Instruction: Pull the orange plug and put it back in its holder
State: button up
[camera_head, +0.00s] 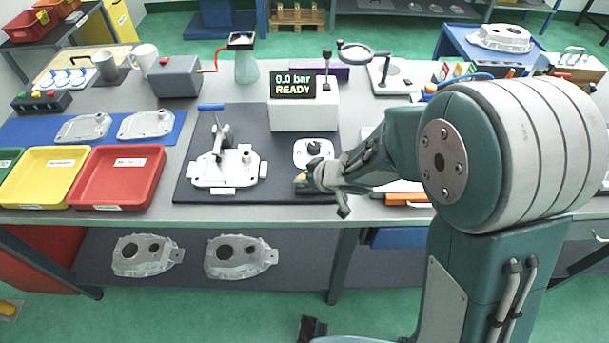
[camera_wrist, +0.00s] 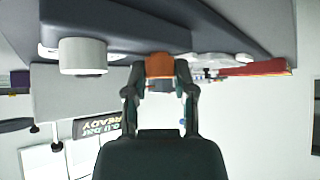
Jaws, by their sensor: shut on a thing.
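My gripper (camera_head: 316,183) is low over the front of the dark work mat. In the wrist view my gripper (camera_wrist: 160,70) is shut on the orange plug (camera_wrist: 159,64), which sits between the two fingertips. In the head view the plug is mostly hidden by the fingers. A white base with a short dark-topped post (camera_head: 314,150) stands just behind my gripper. A white cylinder (camera_wrist: 82,56) shows left of the fingers in the wrist view. I cannot tell whether either is the holder. A pale casting with an upright clamp (camera_head: 224,166) stands left of my gripper.
A display box (camera_head: 303,109) reading 0.0 bar READY stands behind the mat. A red tray (camera_head: 118,178) and a yellow tray (camera_head: 47,178) are at the left. A magnifier stand (camera_head: 392,76) stands at the back right. Bare mat (camera_head: 280,150) lies between the casting and the white base.

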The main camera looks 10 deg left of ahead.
jog(key=shift+f, duration=0.1)
jog(key=o, duration=0.8)
jog(key=v, duration=1.1)
jog(key=shift+s+d+r, duration=0.15)
jog(key=shift+d+r, duration=0.1)
jog(key=shift+r, duration=0.05)
